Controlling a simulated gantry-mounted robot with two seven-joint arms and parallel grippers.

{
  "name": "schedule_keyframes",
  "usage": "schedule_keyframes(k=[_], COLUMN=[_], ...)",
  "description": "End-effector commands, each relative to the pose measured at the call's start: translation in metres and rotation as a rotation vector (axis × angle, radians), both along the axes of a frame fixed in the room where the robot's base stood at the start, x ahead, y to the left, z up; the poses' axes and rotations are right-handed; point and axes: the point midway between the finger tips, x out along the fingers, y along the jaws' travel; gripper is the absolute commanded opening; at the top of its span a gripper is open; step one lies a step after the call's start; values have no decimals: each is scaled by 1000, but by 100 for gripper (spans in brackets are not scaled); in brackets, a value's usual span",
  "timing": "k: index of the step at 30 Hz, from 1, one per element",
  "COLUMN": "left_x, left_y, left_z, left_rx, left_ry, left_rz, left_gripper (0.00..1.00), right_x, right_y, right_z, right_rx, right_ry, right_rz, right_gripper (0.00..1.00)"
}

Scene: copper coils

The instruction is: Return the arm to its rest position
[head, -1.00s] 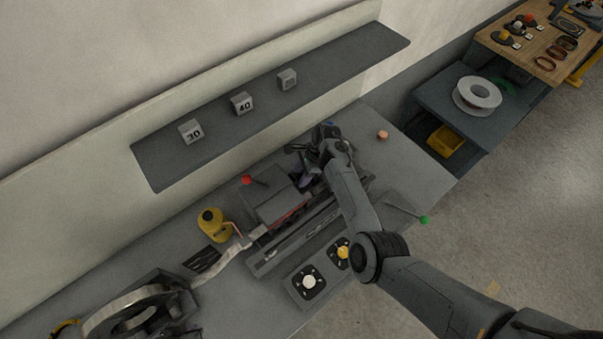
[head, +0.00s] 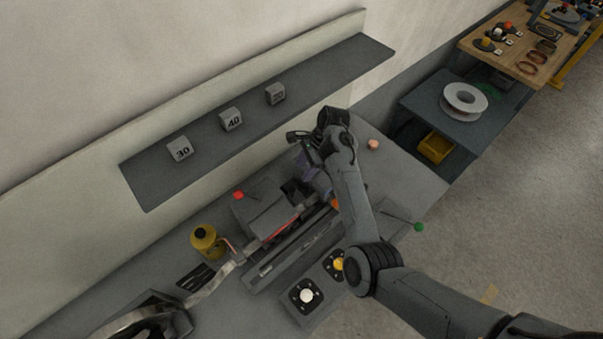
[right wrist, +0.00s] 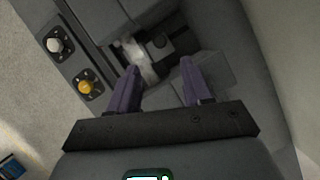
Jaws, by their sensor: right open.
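My right arm (head: 349,190) reaches in from the lower right over the grey bench machine (head: 268,222). My right gripper (head: 312,180) hangs above the machine's right end, partly hidden by its own wrist. In the right wrist view the gripper (right wrist: 158,88) shows two purple fingers spread apart with nothing between them. Below the fingers lie the machine's grey blocks (right wrist: 205,72) and a light metallic piece (right wrist: 140,60). My left gripper is not in view.
A shelf (head: 330,72) with numbered blocks runs along the wall. A yellow bottle (head: 206,243), a red-knobbed lever (head: 238,195), a green-knobbed lever (head: 418,227) and a button panel (head: 306,296) surround the machine. A side table (head: 425,100) carries a white spool (head: 464,99).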

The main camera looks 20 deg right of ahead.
Motion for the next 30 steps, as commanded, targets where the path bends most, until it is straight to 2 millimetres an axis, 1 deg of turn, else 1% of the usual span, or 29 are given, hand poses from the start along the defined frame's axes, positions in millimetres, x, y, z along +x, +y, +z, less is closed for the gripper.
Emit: schedule_keyframes(k=[4,15,17,20,23,26,29,30], left_x=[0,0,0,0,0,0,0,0], left_y=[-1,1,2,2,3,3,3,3], left_z=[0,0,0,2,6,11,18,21], left_rx=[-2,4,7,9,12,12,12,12], left_ry=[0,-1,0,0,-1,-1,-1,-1], left_rz=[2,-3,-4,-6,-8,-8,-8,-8], left_gripper=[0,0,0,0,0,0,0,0], right_x=[0,0,-2,-9,-26,-52,-88,-104], right_y=[-1,-2,-3,-11,-26,-45,-62,-66], right_z=[4,3,2,-3,-12,-23,-30,-31], right_rx=[0,0,-4,-29,-83,-170,-277,-319], right_ry=[0,0,-2,-18,-54,-109,-171,-195], right_rz=[0,0,4,27,87,197,364,446], right_gripper=[50,50,50,50,50,50,50,50])
